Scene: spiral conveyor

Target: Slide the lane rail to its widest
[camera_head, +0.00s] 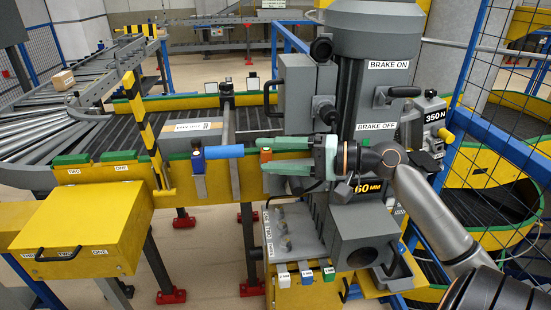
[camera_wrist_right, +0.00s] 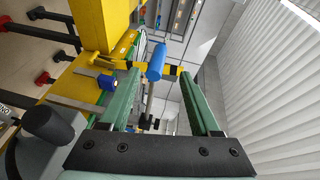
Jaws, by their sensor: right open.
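A blue cylindrical handle (camera_head: 223,151) sits on a grey upright bracket at the near edge of the conveyor. A thin grey rail (camera_head: 226,127) stands across the lane behind it; I take this to be the lane rail, but the joint between it and the handle is unclear. My right gripper (camera_head: 268,155) has pale green fingers, open and pointing left toward the handle, a short way right of it. In the right wrist view, the blue handle (camera_wrist_right: 157,62) shows beyond and between the open fingertips (camera_wrist_right: 160,73), apparently untouched. My left gripper is out of view.
A blue knob (camera_head: 197,160) stands left of the handle, and an orange knob (camera_head: 265,155) shows around my fingertips. A yellow-black striped post (camera_head: 147,130) rises farther left. The grey brake machine (camera_head: 345,90) stands close behind my right gripper. A small box (camera_head: 63,79) lies on the far-left rollers.

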